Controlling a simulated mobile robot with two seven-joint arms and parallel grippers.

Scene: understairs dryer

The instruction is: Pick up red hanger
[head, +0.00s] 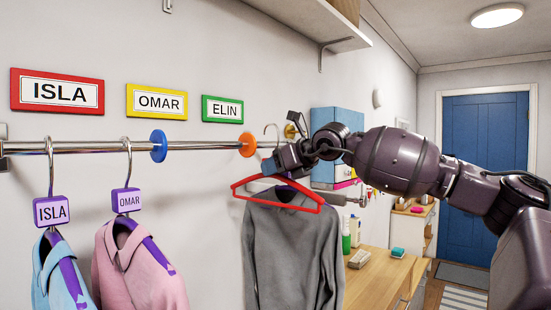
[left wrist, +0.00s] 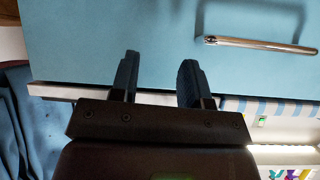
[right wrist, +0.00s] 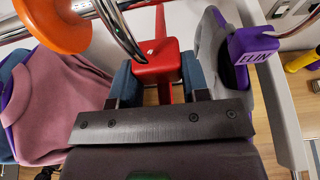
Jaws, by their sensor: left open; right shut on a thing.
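The red hanger (head: 278,198) is in the head view, right of the orange disc, with its arms in front of a grey garment. My right gripper (head: 290,158) is at its top. In the right wrist view, my right gripper (right wrist: 157,80) is shut on the hanger's red block (right wrist: 157,62); a metal hook rises beside the rail there. I cannot tell whether that hook rests on the rail. My left gripper (left wrist: 158,75) is open and empty before a teal surface; it is outside the head view.
The metal rail (head: 90,147) carries a blue disc (head: 158,146) and an orange disc (head: 248,143). Left hang blue (head: 60,275) and pink (head: 135,270) garments. A purple ELIN tag (right wrist: 254,45) and grey garment (head: 290,250) are close to the red hanger. A wooden counter (head: 375,285) stands right.

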